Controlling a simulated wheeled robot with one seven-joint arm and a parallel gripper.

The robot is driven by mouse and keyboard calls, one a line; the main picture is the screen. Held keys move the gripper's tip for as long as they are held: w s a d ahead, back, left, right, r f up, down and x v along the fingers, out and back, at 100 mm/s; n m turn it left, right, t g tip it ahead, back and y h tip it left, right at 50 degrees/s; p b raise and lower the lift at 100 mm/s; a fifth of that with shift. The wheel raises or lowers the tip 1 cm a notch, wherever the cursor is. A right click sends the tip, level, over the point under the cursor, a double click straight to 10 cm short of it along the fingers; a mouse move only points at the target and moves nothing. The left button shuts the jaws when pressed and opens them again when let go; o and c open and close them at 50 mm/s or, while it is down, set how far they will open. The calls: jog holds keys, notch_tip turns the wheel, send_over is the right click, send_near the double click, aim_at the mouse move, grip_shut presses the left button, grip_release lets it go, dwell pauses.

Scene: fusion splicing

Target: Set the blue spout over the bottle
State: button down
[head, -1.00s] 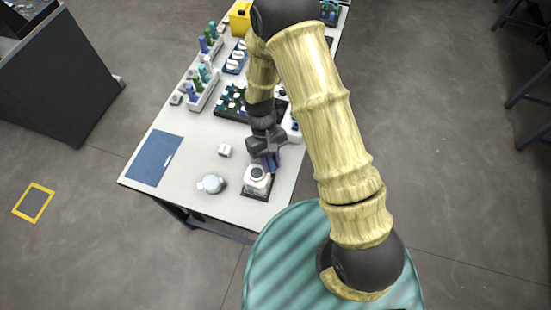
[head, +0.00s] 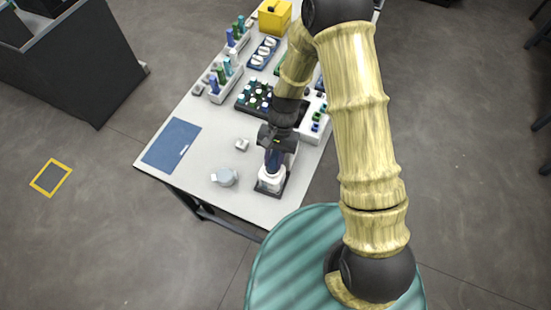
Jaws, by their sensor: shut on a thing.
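The bottle (head: 270,182) is white and stands upright on a dark square base (head: 262,191) near the table's front right corner. My gripper (head: 274,150) points down above it and is shut on the dark blue spout (head: 273,162). The spout is upright and lines up with the bottle's top in the head view. The spout and fingers hide the bottle's mouth, so I cannot tell whether the spout touches the bottle or is just above it.
A round pale blue and white item (head: 225,177) and a small white block (head: 242,144) lie left of the bottle. A blue mat (head: 170,143) is at the table's left. Behind stand a dark rack (head: 247,104), a white tray (head: 317,124) and a yellow box (head: 275,17).

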dwell(0.3)
jog(key=c, duration=1.1)
grip_release()
jog(key=shift+c, duration=0.2)
jog(key=shift+w+r, duration=0.1)
jog(key=shift+r, duration=0.05)
jog(key=b+v, duration=0.2)
jog(key=v, duration=1.5)
jog(key=shift+d+r, duration=0.1)
jog(key=s+d+r+n+t, duration=0.1)
jog(key=s+d+t, duration=0.2)
jog(key=d, duration=0.5)
jog(key=s+d+r+t+h, duration=0.1)
jog(key=s+d+t, duration=0.3)
jog(key=d, duration=0.5)
jog(key=shift+s+r+n, duration=0.25)
jog(key=shift+s+n, duration=0.15)
jog(key=shift+s, duration=0.6)
